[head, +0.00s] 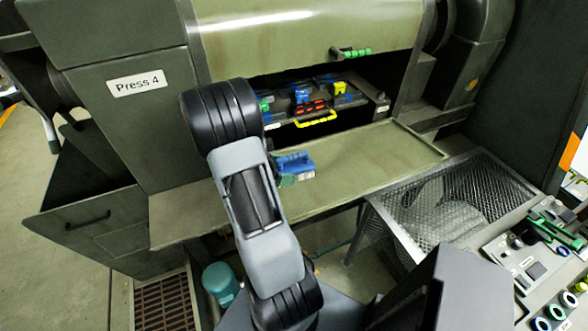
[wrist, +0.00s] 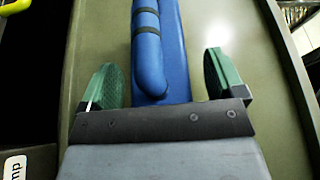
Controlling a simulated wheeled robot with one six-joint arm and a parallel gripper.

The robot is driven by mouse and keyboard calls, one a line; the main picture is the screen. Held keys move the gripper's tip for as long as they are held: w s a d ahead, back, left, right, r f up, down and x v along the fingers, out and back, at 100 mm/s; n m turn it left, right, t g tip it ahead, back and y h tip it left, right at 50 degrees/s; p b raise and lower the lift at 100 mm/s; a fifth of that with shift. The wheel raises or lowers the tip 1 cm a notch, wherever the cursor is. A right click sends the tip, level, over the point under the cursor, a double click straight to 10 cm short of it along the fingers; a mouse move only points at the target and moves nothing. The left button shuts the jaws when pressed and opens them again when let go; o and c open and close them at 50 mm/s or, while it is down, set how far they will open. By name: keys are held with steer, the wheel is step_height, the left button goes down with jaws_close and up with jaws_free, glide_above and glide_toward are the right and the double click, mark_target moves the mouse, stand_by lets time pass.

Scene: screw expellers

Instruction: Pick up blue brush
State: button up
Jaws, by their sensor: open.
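The blue brush (head: 296,162) lies on the green ledge in front of the press opening. In the wrist view its blue handle with dark bands (wrist: 149,55) runs up the picture between my fingers. My gripper (wrist: 160,66) is open, with one green finger on each side of the blue brush and visible gaps on both sides. In the head view my gripper (head: 287,180) is at the brush, partly hidden by my arm.
The green ledge (head: 370,165) is clear to the right of the brush. The press opening behind holds a yellow handle (head: 316,122) and several coloured parts. A mesh guard (head: 400,235) and a control panel (head: 540,255) stand at the right.

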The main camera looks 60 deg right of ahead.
steer(key=c, duration=1)
steer(key=shift+c, duration=0.3)
steer(key=shift+r, duration=0.15)
